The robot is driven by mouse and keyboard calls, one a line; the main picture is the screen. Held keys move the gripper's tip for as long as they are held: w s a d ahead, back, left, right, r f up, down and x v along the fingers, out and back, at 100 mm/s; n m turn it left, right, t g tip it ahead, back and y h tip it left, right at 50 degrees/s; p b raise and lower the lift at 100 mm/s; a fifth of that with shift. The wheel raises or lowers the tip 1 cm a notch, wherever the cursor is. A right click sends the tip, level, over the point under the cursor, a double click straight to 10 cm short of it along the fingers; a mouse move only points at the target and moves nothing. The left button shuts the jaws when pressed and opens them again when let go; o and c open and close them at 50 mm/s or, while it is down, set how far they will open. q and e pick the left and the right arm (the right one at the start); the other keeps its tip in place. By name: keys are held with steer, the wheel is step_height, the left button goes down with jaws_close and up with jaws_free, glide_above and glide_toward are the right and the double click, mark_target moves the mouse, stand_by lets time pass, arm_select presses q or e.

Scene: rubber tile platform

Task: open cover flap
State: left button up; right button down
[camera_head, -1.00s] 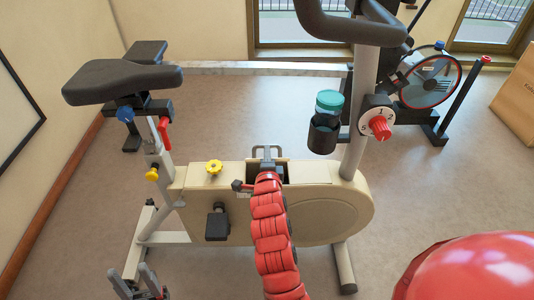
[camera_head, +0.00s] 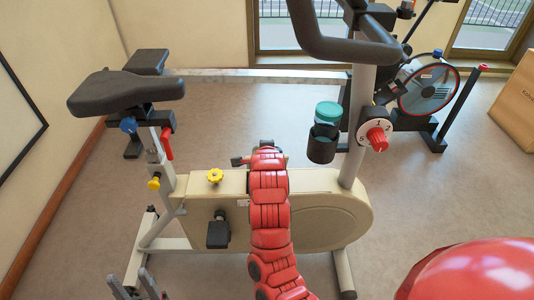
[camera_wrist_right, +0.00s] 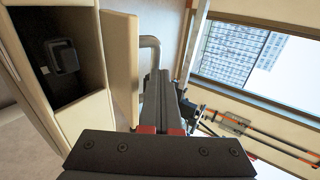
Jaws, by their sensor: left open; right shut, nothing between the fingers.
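The cover flap (camera_wrist_right: 122,65) is a beige panel. In the right wrist view it stands swung out from the bike's beige housing (camera_wrist_right: 90,125), with a dark compartment (camera_wrist_right: 58,60) uncovered to its left. A grey bent handle (camera_wrist_right: 150,50) is on the flap's right side. My right gripper (camera_wrist_right: 158,85) is shut and empty, just right of the flap near the handle; I cannot tell whether it touches. My left gripper (camera_head: 134,283) is open at the bottom left, away from the bike housing.
A black saddle (camera_head: 125,92), a yellow knob (camera_head: 215,176), a pedal (camera_head: 218,232), a bottle in a holder (camera_head: 325,130) and a red dial (camera_head: 377,138) surround the housing. The handlebar (camera_head: 335,45) hangs above. Another machine (camera_head: 428,90) stands behind right.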

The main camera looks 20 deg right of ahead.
steer(key=shift+w+d+r+g, duration=0.15)
steer(key=shift+w+d+g, duration=0.1)
steer(key=shift+w+g, duration=0.35)
steer(key=shift+w+b, duration=0.3)
steer(key=shift+w+d, duration=0.15)
steer(key=shift+w, duration=0.2)
